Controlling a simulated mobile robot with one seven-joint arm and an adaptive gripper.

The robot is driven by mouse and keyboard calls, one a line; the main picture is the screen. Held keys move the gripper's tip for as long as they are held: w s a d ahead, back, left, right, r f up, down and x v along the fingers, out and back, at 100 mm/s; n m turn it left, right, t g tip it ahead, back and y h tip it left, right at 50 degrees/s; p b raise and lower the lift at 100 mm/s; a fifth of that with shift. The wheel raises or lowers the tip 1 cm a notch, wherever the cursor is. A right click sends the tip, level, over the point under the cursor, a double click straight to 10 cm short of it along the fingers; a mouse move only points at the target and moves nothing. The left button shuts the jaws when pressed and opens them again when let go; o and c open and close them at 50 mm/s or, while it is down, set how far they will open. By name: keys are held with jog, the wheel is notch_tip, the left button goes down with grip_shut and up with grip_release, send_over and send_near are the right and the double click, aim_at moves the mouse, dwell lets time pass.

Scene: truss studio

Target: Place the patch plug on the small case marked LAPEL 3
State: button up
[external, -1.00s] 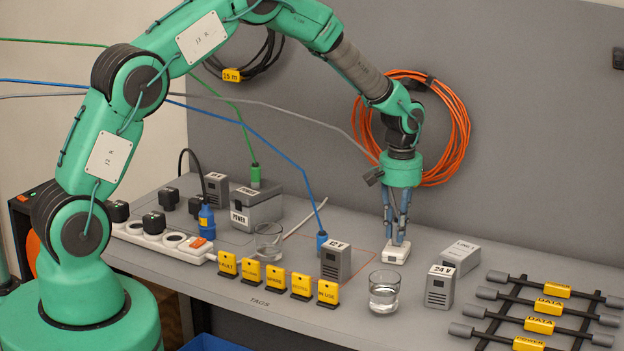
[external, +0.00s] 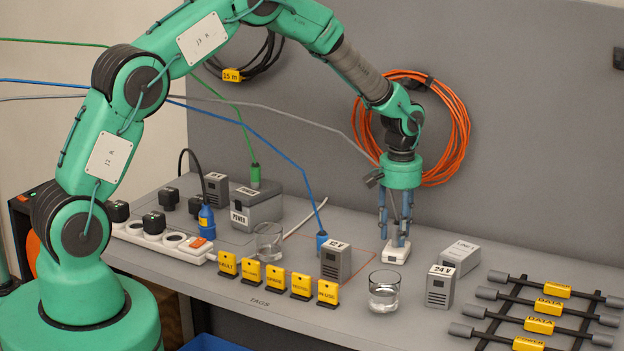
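My gripper (external: 396,233) points straight down at the middle right of the table, below the orange coil. Its fingers are spread on either side of a slim grey piece, which looks like the patch plug (external: 402,232). The plug appears upright, with its lower end on a small white case (external: 393,257). The fingers partly hide the plug, and the case's marking is too small to read. The grey cable (external: 300,124) runs from the left to behind my wrist; its end is hidden.
A grey LINE 1 case (external: 461,256), a 24 V block (external: 439,290) and a glass (external: 384,292) stand close by. A 12 V block (external: 336,265) is left of the white case. A rack of tagged cables (external: 537,312) lies at right. A blue cable (external: 285,155) hangs at left.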

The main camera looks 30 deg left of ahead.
aim_at(398, 224)
notch_tip(398, 224, up, 12)
jog(key=p, duration=0.1)
dwell(0.5)
dwell(0.5)
jog(key=shift+r, duration=0.1)
jog(key=s+a+r+t, duration=0.1)
jog(key=s+a+r, duration=0.5)
jog(key=a+r, duration=0.15)
jog(key=s+a+r+m+t, duration=0.1)
jog(key=s+a+r, duration=0.45)
jog(key=r, duration=0.35)
jog(key=s+a+r+t, duration=0.1)
jog(key=s+a+r, duration=0.55)
jog(key=r, duration=0.25)
jog(key=s+a+t, duration=0.1)
jog(key=s+a, duration=0.3)
jog(key=s, duration=0.4)
jog(key=s+a+r+m, duration=0.1)
jog(key=s+a, duration=0.3)
jog(key=s, duration=0.5)
jog(key=s+a+t, duration=0.1)
jog(key=s+a, duration=0.3)
jog(key=s, duration=0.4)
jog(key=shift+s+a+r+m+t, duration=0.15)
jog(key=shift+a+r+m+t, duration=0.1)
jog(key=shift+r+m+t, duration=0.05)
